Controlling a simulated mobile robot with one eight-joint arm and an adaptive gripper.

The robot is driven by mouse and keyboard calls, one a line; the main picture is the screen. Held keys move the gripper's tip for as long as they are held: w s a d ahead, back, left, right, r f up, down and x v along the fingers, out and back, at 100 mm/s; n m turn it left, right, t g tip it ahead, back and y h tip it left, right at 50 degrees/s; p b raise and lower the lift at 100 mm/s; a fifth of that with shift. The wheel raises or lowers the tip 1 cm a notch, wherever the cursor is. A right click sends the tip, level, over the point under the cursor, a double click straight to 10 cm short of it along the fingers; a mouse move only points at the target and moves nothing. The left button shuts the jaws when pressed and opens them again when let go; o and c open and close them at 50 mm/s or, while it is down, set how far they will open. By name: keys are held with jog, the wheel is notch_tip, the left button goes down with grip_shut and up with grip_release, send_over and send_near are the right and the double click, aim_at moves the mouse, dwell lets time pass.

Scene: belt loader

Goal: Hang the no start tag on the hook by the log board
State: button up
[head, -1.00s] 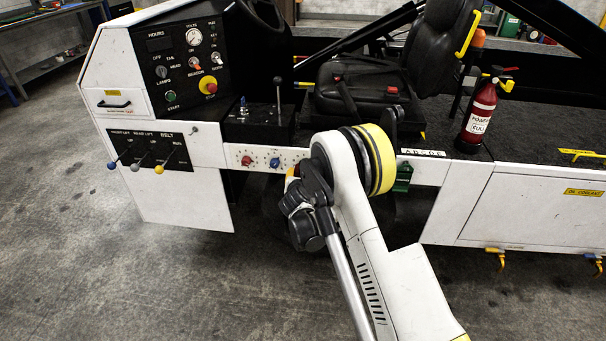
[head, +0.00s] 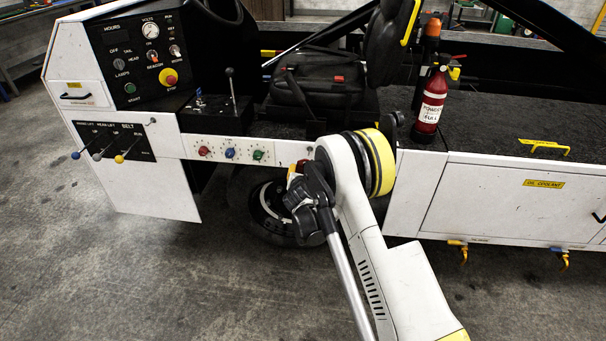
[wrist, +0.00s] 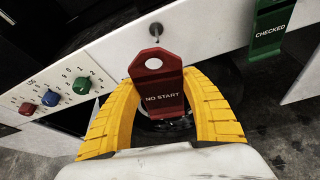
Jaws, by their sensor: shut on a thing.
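The red no start tag (wrist: 162,97), with a round hole at its top, is between the yellow fingers of my gripper (wrist: 160,80) in the wrist view. My gripper is shut on it. The tag's hole end points towards a small metal hook (wrist: 156,30) on the white panel, above the tag in the picture and apart from it. In the head view my arm mostly hides the gripper.
Red, blue and green knobs (head: 230,153) sit on the white side panel left of my gripper. A wheel (head: 270,205) is below. A red extinguisher (head: 431,105) stands on the deck to the right. The floor in front is open.

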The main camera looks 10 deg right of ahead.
jog(key=d+r+x, duration=0.1)
jog(key=x, duration=0.7)
jog(key=shift+w+r, duration=0.2)
jog(key=shift+r, duration=0.05)
dwell(0.4)
dwell(0.5)
jog(key=o, duration=1.2)
